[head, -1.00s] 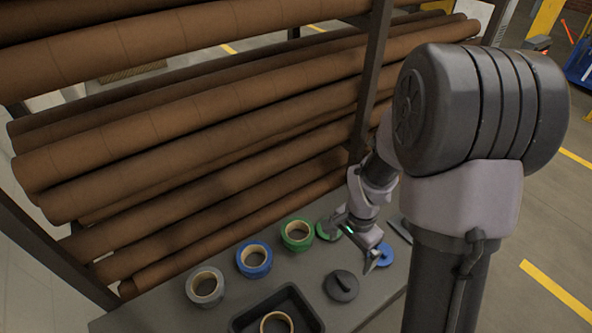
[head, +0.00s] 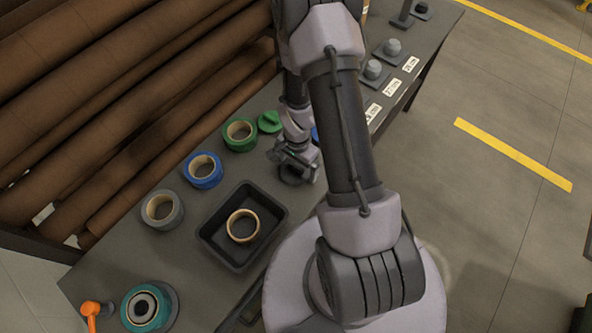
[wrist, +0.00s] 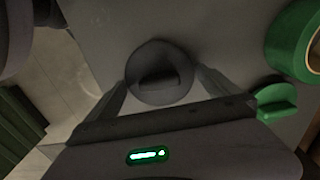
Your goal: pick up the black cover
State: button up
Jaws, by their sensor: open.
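The black cover (wrist: 158,58) is a round dark disc with a raised grip bar across its middle. In the wrist view it lies on the grey table between the two fingers of my gripper (wrist: 161,80). The fingers are apart, one on each side of the cover, and I cannot tell whether they touch it. In the head view my gripper (head: 295,168) is low over the table, right of the green tape roll, and largely hides the cover.
A green tape roll (head: 239,134), a blue roll (head: 203,169) and a grey roll (head: 162,209) stand in a row. A green cover (head: 269,122) lies close by. A black tray (head: 214,239) holds a tan ring (head: 243,226). Long brown rollers (head: 120,95) line the left.

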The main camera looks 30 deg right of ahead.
jog(key=c, duration=1.1)
jog(key=shift+o, duration=0.2)
jog(key=shift+r, duration=0.15)
